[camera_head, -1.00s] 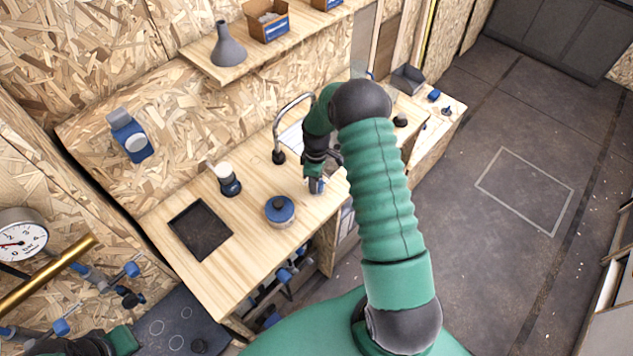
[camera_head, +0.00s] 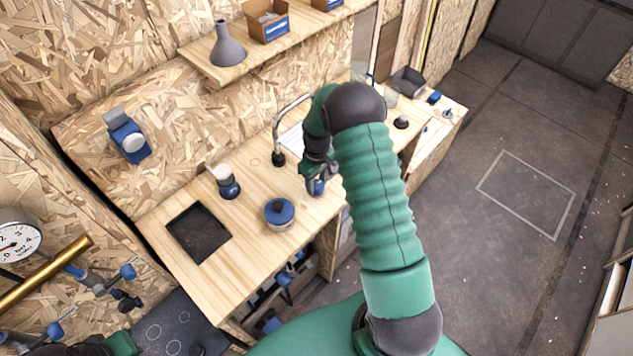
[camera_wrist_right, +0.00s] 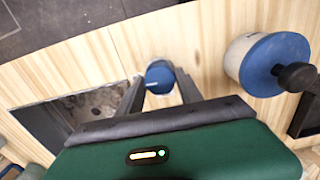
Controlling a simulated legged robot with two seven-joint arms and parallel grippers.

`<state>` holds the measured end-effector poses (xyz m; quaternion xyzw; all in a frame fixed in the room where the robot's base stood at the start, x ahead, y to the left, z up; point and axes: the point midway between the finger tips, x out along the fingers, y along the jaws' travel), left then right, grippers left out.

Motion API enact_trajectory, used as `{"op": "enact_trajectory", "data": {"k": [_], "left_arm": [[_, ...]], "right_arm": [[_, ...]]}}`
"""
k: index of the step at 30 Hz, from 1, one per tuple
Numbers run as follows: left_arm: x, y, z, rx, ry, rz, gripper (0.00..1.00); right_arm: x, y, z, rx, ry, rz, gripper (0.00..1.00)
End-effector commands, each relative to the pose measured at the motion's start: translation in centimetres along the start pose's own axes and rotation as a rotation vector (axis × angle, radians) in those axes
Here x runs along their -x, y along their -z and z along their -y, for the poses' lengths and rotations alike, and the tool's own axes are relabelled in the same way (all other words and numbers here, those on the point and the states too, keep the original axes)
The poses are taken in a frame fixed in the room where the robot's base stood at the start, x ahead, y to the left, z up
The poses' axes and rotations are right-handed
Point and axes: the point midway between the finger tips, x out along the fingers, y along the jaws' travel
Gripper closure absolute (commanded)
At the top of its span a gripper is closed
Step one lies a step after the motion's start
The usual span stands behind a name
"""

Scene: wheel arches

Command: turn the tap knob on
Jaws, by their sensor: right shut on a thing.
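The tap knob (camera_head: 317,187) is a small blue round knob at the front edge of the wooden worktop. It also shows in the right wrist view (camera_wrist_right: 159,76), between the two dark fingers. My right gripper (camera_head: 320,180) is shut on it from above. The tap (camera_head: 290,109), a bent metal pipe on a dark base, stands behind it. The sink (camera_head: 293,137) is mostly hidden by my right arm; its basin shows in the right wrist view (camera_wrist_right: 88,107). Part of my left arm is at the bottom left edge; its fingers are not visible.
A blue-lidded pot (camera_head: 279,214) stands left of the knob on the worktop (camera_head: 250,258). A dark tray (camera_head: 198,233) and a dark blue, pale-topped container (camera_head: 225,182) are farther left. A shelf (camera_head: 235,73) with a grey funnel (camera_head: 227,44) is above.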

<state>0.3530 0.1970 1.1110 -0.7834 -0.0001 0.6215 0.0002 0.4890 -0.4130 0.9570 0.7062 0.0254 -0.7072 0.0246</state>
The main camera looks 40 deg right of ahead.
Motion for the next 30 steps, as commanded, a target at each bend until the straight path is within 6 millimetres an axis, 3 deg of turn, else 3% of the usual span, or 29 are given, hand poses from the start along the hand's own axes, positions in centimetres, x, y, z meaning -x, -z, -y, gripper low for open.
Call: {"op": "enact_trajectory", "data": {"k": [8, 9, 13, 23, 26, 30], "left_arm": [[0.0, 0.0, 0.0, 0.000, 0.000, 0.000, 1.00], [0.0, 0.0, 0.0, 0.000, 0.000, 0.000, 1.00], [0.0, 0.0, 0.0, 0.000, 0.000, 0.000, 1.00], [-0.1, 0.0, 0.0, 0.000, 0.000, 0.000, 1.00], [-0.4, -0.1, 0.0, 0.000, 0.000, 0.000, 1.00], [-1.2, -0.3, 0.0, 0.000, 0.000, 0.000, 1.00]], "right_arm": [[0.1, 0.1, -0.2, -0.004, -0.003, -0.003, 0.98], [0.1, 0.1, -0.2, -0.004, -0.003, -0.003, 0.52], [0.1, 0.0, -0.1, -0.003, -0.002, -0.002, 0.36], [0.3, 0.1, -0.1, -0.001, -0.002, -0.002, 0.36], [1.4, 0.1, -0.1, -0.001, -0.003, -0.003, 0.36], [4.8, 0.2, -0.2, -0.001, -0.004, -0.006, 0.36]]}}
